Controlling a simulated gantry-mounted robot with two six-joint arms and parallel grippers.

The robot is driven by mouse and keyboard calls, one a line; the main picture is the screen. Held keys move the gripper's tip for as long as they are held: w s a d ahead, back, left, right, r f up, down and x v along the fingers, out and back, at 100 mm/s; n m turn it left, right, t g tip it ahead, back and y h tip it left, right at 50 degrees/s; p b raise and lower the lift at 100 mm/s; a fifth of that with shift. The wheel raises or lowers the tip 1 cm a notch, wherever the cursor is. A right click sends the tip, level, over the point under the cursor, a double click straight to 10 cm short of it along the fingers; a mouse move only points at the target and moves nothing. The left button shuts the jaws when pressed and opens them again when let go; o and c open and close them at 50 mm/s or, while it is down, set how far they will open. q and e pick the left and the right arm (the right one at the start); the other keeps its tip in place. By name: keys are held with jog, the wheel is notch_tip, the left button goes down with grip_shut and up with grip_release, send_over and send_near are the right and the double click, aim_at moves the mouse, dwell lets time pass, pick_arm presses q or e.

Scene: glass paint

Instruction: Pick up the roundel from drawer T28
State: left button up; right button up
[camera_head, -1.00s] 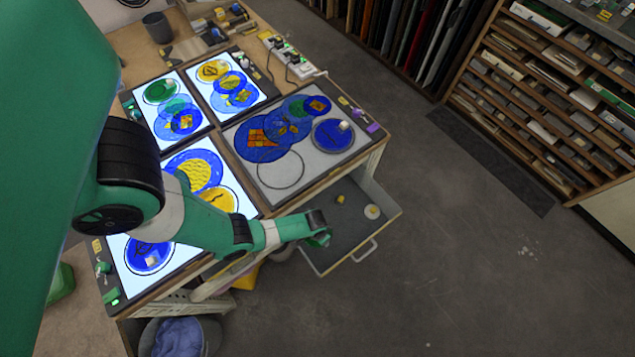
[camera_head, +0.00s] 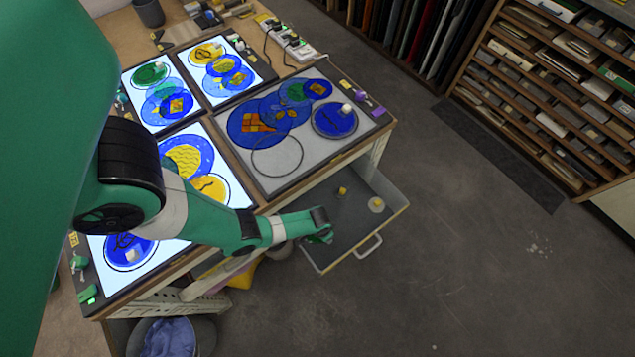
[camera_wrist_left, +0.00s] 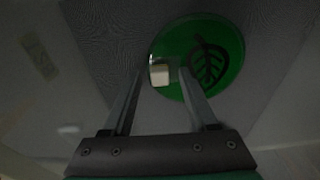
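In the left wrist view a green roundel (camera_wrist_left: 222,62) with a black leaf drawing lies flat on a dark grey surface. A small cream block (camera_wrist_left: 160,74) sits at its left edge. My left gripper (camera_wrist_left: 160,84) is open, and the block shows in the gap near its fingertips, with room on both sides; I cannot tell if they touch. In the head view my left gripper (camera_head: 324,237) is over the left part of an open drawer (camera_head: 347,225) and hides the roundel there. My right gripper is not in view.
The drawer also holds a small yellow piece (camera_head: 342,190) and a pale disc (camera_head: 376,205). The bench above bears lit panels and a grey panel (camera_head: 300,165) with blue roundels. A drawer handle (camera_head: 367,248) juts out. Open floor lies to the right.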

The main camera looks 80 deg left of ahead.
pick_arm(q)
grip_shut()
dwell(1.2)
